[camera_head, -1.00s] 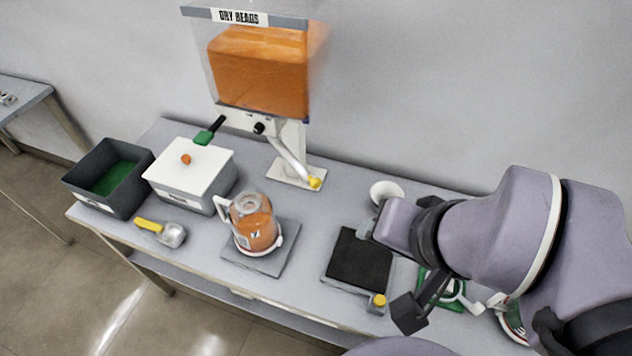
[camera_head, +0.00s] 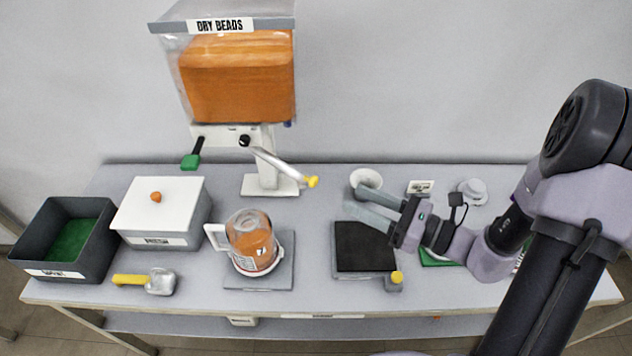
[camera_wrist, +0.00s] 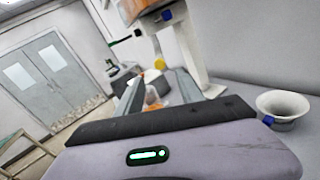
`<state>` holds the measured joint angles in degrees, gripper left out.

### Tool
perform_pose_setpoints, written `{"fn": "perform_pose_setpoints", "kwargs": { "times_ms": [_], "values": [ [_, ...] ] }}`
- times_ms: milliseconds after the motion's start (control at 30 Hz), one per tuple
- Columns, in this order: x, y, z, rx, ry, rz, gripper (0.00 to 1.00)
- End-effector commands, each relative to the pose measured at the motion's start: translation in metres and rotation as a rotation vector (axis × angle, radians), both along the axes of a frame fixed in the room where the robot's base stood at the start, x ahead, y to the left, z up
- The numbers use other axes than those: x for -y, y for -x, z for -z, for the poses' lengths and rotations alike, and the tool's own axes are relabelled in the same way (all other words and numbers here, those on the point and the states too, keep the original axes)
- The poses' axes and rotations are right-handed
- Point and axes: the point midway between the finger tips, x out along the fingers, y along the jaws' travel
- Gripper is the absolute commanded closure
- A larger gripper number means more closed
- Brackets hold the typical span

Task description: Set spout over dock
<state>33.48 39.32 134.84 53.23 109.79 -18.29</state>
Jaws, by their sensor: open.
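The dispenser labelled DRY BEADS (camera_head: 235,85) stands at the back of the table, its clear hopper holding orange beads. Its grey spout (camera_head: 280,166) slants down to the right and ends in a yellow tip (camera_head: 312,182); the tip also shows in the wrist view (camera_wrist: 160,63). A clear jug of orange beads (camera_head: 250,240) stands on a grey square plate (camera_head: 268,277) at the front; I cannot tell which thing is the dock. My gripper (camera_head: 362,203) is open and empty, pointing left, to the right of the yellow tip and apart from it.
A dark pad with a yellow knob (camera_head: 365,248) lies below my gripper. A white funnel-like cup (camera_head: 366,180) stands close behind my gripper. A white-lidded box (camera_head: 160,210), an open dark bin (camera_head: 62,240) and a yellow-handled scoop (camera_head: 150,281) are at left.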

Motion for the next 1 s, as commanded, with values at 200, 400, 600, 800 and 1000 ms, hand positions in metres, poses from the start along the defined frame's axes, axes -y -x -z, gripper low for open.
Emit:
{"fn": "perform_pose_setpoints", "kwargs": {
  "times_ms": [200,400,600,800,1000],
  "values": [
    [-0.056,-0.032,0.002,0.002,0.003,-0.008,0.55],
    [-0.084,-0.051,0.001,0.001,0.002,-0.005,0.55],
    [-0.092,-0.057,0.000,0.001,0.001,-0.002,0.55],
    [-0.092,-0.057,0.000,0.000,0.002,-0.002,0.57],
    [-0.092,-0.057,0.000,0.000,0.002,-0.002,0.96]
  ]
}}
